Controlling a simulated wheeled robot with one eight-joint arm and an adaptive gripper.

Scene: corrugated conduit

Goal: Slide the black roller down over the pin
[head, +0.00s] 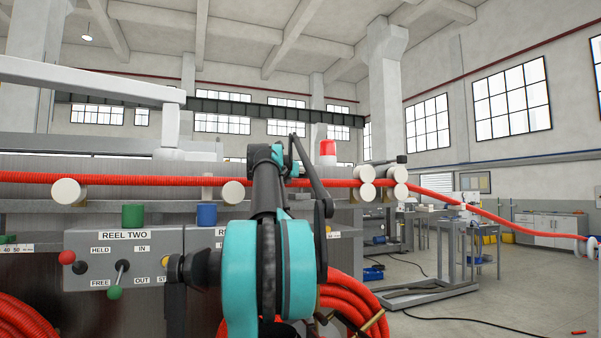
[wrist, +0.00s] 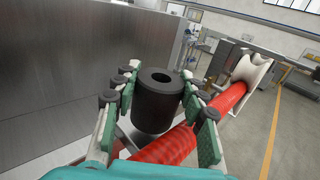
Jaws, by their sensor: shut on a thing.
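The black roller (wrist: 153,106) is a thick upright cylinder with a round hole in its top, in the middle of the wrist view. My gripper (wrist: 160,98) is shut on it, with green-padded fingers on its left and right sides. The orange-red corrugated conduit (wrist: 172,147) runs just in front of and beside the roller; I cannot tell whether they touch. I cannot make out the pin in either view; the roller hides what is under it. In the head view my arm covers the gripper and roller.
The conduit (head: 130,180) runs across the head view past pale rollers (head: 233,191). A pale grooved roller (wrist: 252,70) carries it in the wrist view. A grey wall (wrist: 70,75) stands close on the left. A control panel (head: 150,245) is below.

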